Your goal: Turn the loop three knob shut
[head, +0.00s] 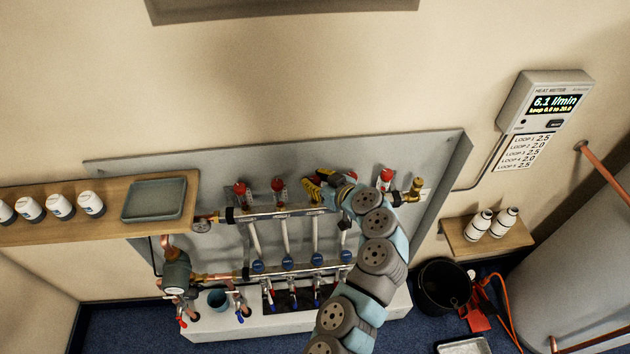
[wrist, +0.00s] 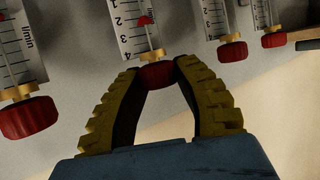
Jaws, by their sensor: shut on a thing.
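My gripper (head: 313,188) is at the row of red knobs on the manifold, at the third place from the left in the head view. In the wrist view its yellow-and-black fingers (wrist: 158,75) are closed on a red knob (wrist: 156,75). The fingers hide the knob's sides. Above it in that view is a white flow scale (wrist: 128,28) with a red marker between about 1 and 3. In the head view the gripped knob is hidden by the gripper.
Red knobs flank the gripper, at left (head: 278,188) and right (head: 385,176); the wrist view shows one close on the left (wrist: 28,118) and another on the right (wrist: 232,51). The heat meter (head: 545,102) reads 6.1 l/min. A wooden shelf (head: 108,225) is at left.

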